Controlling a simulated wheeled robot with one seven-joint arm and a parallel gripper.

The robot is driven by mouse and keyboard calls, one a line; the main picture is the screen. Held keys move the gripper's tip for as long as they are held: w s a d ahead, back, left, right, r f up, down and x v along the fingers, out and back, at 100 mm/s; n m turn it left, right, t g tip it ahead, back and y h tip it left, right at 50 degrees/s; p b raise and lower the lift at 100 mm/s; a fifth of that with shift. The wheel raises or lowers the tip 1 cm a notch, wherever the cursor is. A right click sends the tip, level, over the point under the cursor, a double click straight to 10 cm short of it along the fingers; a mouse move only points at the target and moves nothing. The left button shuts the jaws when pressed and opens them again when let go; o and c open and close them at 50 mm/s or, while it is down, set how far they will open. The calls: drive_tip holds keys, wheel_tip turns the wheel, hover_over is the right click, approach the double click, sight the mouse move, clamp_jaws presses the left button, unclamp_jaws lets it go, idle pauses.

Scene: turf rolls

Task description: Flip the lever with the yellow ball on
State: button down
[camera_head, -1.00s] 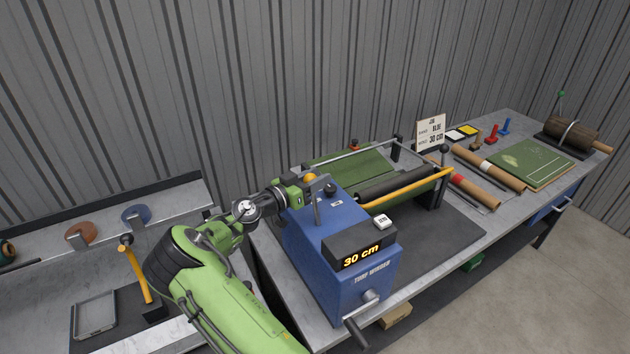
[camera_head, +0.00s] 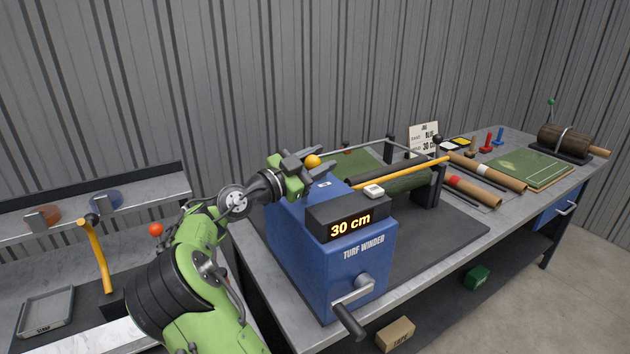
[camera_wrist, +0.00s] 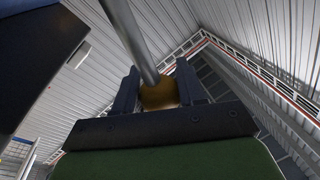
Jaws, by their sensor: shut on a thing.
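The yellow ball (camera_head: 312,161) is the knob of a lever at the back left of the blue turf winder (camera_head: 345,270). My gripper (camera_head: 318,167) is at the ball, its fingers on both sides. In the wrist view the ball (camera_wrist: 160,94) sits between the two dark fingers of my gripper (camera_wrist: 158,88), which are shut on it. The lever's grey rod (camera_wrist: 128,38) runs from the ball to the top of that view. In the head view the gripper hides most of the rod. The winder's display reads 30 cm.
A crank handle (camera_head: 352,300) sticks out of the winder's front. A yellow bar (camera_head: 405,171) and rollers lie to its right. Brown rolls (camera_head: 485,171) and a green turf board (camera_head: 528,165) lie further right. A hooked yellow-handled tool (camera_head: 94,250) stands on the left bench.

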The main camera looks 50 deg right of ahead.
drive_tip(key=shift+s+a+f+m+b, duration=0.15)
drive_tip(key=shift+s+f+m+b, duration=0.3)
drive_tip(key=shift+b, duration=0.6)
drive_tip(key=c, duration=0.9)
unclamp_jaws()
drive_tip(key=shift+c, duration=0.2)
drive_tip(key=shift+o, duration=1.3)
drive_tip(key=shift+r, duration=0.15)
drive_tip(key=w+a+f, duration=0.2)
drive_tip(key=a, duration=1.3)
drive_tip(key=shift+w+a+p, duration=0.2)
drive_tip(key=shift+w+p, duration=0.05)
drive_tip(key=shift+p, duration=0.15)
drive_tip(key=shift+f, duration=0.1)
